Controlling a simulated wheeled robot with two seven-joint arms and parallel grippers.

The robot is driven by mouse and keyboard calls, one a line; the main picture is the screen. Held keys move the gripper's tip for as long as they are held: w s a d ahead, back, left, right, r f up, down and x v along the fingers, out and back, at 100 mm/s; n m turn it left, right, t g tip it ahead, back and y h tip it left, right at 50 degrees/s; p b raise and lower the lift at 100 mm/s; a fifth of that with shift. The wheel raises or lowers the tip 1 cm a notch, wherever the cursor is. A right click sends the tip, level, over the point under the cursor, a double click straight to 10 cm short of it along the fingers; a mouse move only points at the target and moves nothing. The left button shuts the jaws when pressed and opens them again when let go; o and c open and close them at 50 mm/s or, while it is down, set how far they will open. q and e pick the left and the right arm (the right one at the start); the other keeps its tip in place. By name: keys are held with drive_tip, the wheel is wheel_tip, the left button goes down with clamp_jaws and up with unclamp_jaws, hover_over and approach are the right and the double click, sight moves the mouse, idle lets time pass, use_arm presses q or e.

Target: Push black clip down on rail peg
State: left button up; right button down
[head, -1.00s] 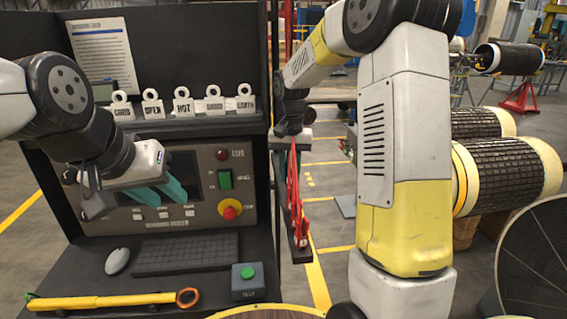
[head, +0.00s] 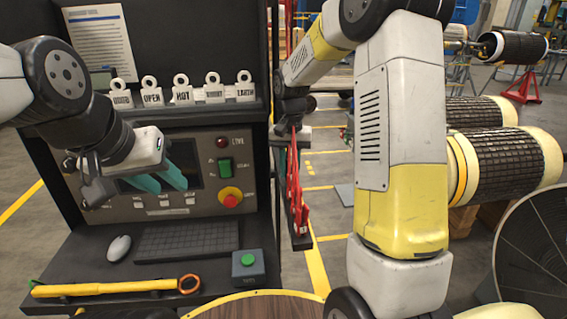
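My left gripper (head: 165,181) has two teal fingers spread apart with nothing seen between them. It hangs in front of the console's control panel (head: 180,208), left of the green switch. My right arm reaches up and over to the left, and its dark end (head: 291,108) is above a narrow upright strip with red parts (head: 294,190) beside the console. The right gripper's fingers are too small and dark to make out. I cannot pick out the black clip or the rail peg; the dark parts near the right arm's end blend together.
White tags (head: 182,92) with rings stand along the console shelf. A keyboard (head: 187,241), a mouse (head: 118,248), a green-button box (head: 248,265) and a yellow tool (head: 105,288) lie on the desk. Black-and-cream rollers (head: 510,165) stand at right. Floor shows between console and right arm.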

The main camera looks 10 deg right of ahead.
sight(288, 158)
drive_tip(key=shift+s+a+f, duration=0.1)
drive_tip(key=shift+a+f, duration=0.4)
drive_tip(key=shift+f, duration=0.1)
drive_tip(key=c, duration=1.1)
unclamp_jaws()
drive_tip(key=r, duration=0.8)
drive_tip(key=shift+d, duration=0.2)
drive_tip(key=s+d+r+n+t+y, duration=0.1)
drive_tip(key=s+r+t, duration=0.2)
drive_tip(key=s, duration=0.9)
drive_tip(key=s+d+r+n+t+y, duration=0.1)
drive_tip(key=s+d+r+n+t, duration=0.1)
drive_tip(key=s, duration=0.9)
wheel_tip(288, 158, up, 3)
drive_tip(key=shift+s+f+t, duration=0.1)
drive_tip(key=shift+s+t, duration=0.25)
drive_tip(key=shift+t, duration=0.25)
